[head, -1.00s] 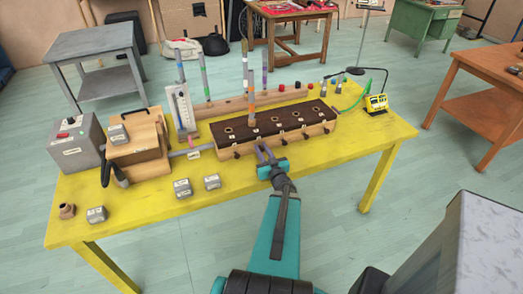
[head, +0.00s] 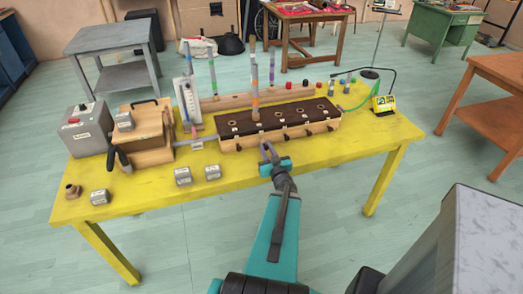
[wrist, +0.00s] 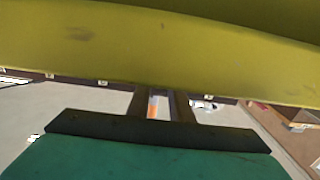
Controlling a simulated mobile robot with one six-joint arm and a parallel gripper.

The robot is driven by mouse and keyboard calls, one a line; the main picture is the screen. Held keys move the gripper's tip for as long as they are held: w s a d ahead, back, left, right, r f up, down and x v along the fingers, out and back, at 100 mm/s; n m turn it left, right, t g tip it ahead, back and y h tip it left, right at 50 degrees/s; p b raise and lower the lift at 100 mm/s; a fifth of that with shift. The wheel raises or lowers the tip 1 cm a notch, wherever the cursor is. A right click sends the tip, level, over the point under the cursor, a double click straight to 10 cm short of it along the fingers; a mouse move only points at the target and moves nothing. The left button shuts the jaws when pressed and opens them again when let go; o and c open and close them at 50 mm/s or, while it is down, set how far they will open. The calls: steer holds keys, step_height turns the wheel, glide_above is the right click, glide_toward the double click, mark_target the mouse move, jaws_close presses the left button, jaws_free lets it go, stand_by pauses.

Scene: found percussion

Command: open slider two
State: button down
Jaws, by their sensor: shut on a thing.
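A long wooden box (head: 290,134) with a dark, holed top stands on the yellow table (head: 330,165). Small dark slider knobs run along its front face, such as the leftmost (head: 238,148) and the middle one (head: 285,138). My gripper (head: 267,150) is at the front face, left of centre, where the second knob from the left sits. Its fingers are shut on that slider's knob, which they hide. How far the slider is out cannot be told. In the wrist view my gripper (wrist: 161,103) shows two dark fingers; the knob is not clear there.
A banded tube (head: 255,92) stands upright on the box. Left of it are a wooden bellows-like case (head: 150,140) and a grey control box (head: 88,130). Small metal weights (head: 183,176) lie in front. A yellow meter (head: 384,103) stands at right.

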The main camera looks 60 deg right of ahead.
steer(key=shift+w, duration=0.1)
steer(key=c, duration=1.6)
jaws_free()
steer(key=shift+c, duration=0.2)
steer(key=shift+o, duration=0.3)
